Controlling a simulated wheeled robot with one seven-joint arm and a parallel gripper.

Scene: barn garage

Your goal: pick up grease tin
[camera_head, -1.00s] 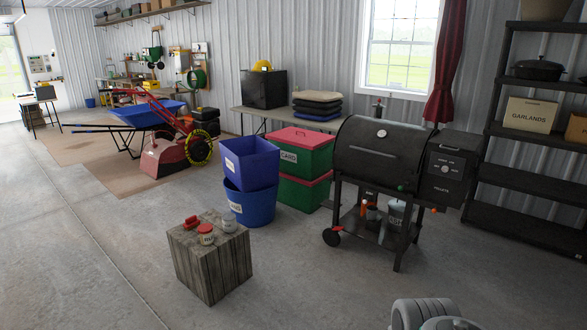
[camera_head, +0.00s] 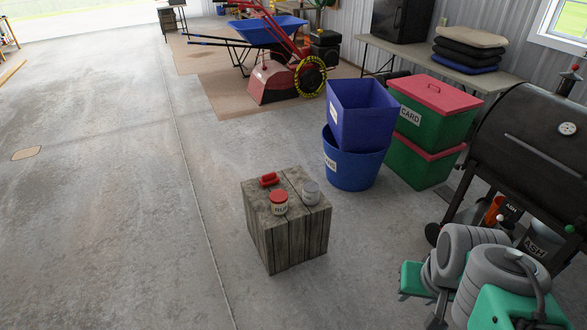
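On top of a square wooden block (camera_head: 287,238) stand three small things. A pale grey tin or jar (camera_head: 311,193) at the right looks like the grease tin; its label is not readable. A cream jar with a red lid (camera_head: 279,203) stands at the front middle, with lettering that seems to read RUB. A small red object (camera_head: 269,180) lies behind it at the left. My arm shows at the lower right, in grey and green. A green part with dark ends (camera_head: 413,281) there may be my gripper, well apart from the block; its fingers are not clear.
A blue tub (camera_head: 352,164) with a blue bin (camera_head: 362,112) on it stands behind the block. Green boxes with red lids (camera_head: 428,128) and a black grill (camera_head: 533,132) stand to the right. The concrete floor left and front of the block is clear.

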